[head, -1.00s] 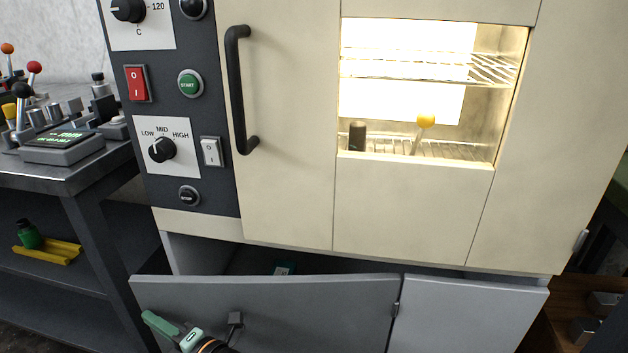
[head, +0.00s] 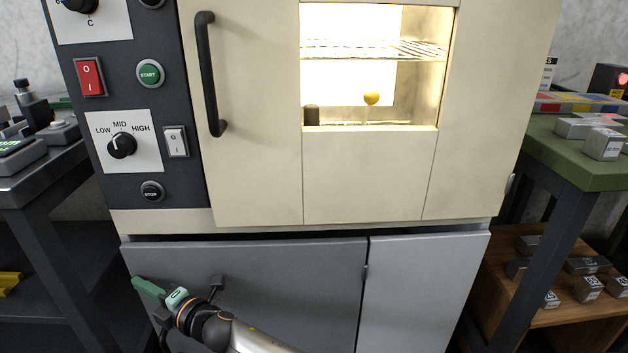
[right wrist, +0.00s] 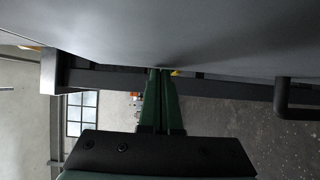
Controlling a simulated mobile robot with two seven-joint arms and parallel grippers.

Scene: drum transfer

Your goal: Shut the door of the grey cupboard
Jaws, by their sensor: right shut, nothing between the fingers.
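The grey cupboard stands below the cream oven. Its left door (head: 290,290) now lies close to the cupboard front, with a narrow dark gap along its top edge; I cannot tell whether it is fully shut. The black door handle (head: 216,286) is beside my right gripper. My right gripper (head: 140,284), with green fingers, is shut and empty at the door's left part. In the right wrist view the shut fingers (right wrist: 160,78) reach up to the grey door surface (right wrist: 190,35), seeming to touch it. My left gripper is not in view.
The cream oven (head: 260,180) with its lit window is above the cupboard. A dark bench (head: 40,190) stands at the left. A green-topped table (head: 570,150) stands at the right, over a wooden shelf (head: 545,318) with several metal blocks.

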